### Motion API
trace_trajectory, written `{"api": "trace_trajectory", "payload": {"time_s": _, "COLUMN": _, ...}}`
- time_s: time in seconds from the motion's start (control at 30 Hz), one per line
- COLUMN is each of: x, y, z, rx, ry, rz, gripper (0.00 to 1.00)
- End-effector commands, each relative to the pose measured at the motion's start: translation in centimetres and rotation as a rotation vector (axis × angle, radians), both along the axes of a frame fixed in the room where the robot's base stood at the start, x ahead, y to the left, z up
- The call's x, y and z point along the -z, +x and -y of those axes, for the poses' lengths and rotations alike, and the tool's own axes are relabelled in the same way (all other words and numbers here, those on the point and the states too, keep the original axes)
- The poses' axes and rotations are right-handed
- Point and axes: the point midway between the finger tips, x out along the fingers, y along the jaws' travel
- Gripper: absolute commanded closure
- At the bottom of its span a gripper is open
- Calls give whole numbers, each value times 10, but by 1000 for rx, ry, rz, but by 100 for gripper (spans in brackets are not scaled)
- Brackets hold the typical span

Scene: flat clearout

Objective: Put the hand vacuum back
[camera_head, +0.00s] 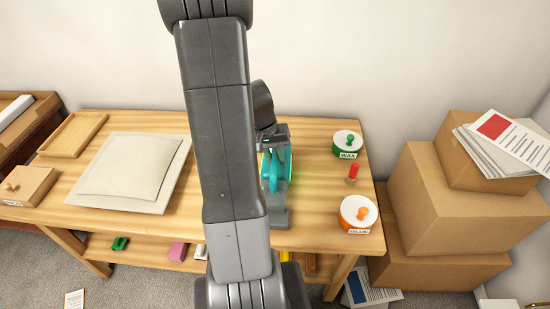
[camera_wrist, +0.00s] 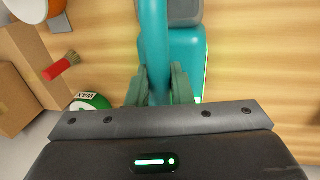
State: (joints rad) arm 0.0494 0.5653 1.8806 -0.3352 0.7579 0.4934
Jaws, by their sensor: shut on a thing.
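The hand vacuum (camera_head: 274,168) is teal with a grey part (camera_head: 275,217) at its near end. It is over the right half of the wooden table, partly hidden behind my arm in the head view. My gripper (camera_wrist: 157,88) is shut on the vacuum's teal handle (camera_wrist: 154,40), with one finger on each side. The vacuum's wider teal body (camera_wrist: 186,70) shows beside the handle in the wrist view. A green glow runs along its edge. I cannot tell whether the grey part belongs to the vacuum or is a dock, nor whether the vacuum touches the table.
A green WAX tin (camera_head: 347,144), a red brush (camera_head: 352,174) and an orange-and-white GLUE tin (camera_head: 357,213) stand right of the vacuum. A pale cushion-like square (camera_head: 131,165), wooden tray (camera_head: 72,134) and wooden box (camera_head: 27,186) are at left. Cardboard boxes (camera_head: 450,215) stand beyond the table's right edge.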

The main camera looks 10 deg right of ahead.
Motion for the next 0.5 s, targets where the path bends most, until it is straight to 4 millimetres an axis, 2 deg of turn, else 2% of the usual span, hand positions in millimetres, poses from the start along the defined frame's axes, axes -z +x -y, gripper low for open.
{"api": "trace_trajectory", "payload": {"time_s": 0.5, "x": 11, "y": 1, "z": 0, "rx": -1, "ry": -1, "rz": 3, "gripper": 100}}
